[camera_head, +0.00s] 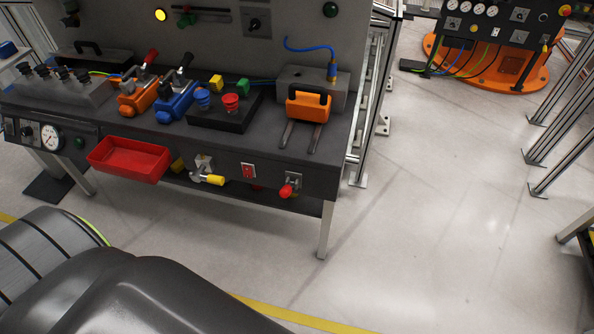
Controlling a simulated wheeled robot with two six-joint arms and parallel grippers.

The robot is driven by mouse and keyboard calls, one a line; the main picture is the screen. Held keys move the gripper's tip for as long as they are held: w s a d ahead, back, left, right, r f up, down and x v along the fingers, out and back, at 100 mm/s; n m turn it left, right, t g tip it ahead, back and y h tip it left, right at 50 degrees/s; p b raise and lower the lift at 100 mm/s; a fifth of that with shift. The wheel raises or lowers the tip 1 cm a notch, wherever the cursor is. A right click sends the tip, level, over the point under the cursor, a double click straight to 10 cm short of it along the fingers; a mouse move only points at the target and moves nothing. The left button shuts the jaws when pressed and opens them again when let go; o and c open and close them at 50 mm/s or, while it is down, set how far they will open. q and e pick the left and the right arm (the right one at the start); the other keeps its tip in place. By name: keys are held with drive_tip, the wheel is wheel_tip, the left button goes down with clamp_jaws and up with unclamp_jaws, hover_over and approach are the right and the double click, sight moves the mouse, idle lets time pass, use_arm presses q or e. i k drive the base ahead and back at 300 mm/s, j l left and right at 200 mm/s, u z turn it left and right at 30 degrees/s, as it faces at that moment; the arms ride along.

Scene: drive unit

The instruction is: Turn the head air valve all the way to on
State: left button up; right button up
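Two small valves are on the front face of the grey bench (285,162). One has a yellow handle (208,179) that points right and slightly down. The other has a red handle (289,188) that hangs down and slightly left from its metal body. I see no readable label, so I cannot tell which is the head air valve. A rounded dark grey arm link, likely mine, fills the lower left. Neither of my grippers is in view.
A red tray (129,159) sticks out from the bench front beside a round gauge (51,138). Orange and blue clamps, push buttons and an orange-handled block (308,105) are on top. Open floor (430,210) lies to the right. An orange round base (485,70) stands behind.

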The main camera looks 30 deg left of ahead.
sight(197, 176)
drive_tip(key=u, duration=1.65)
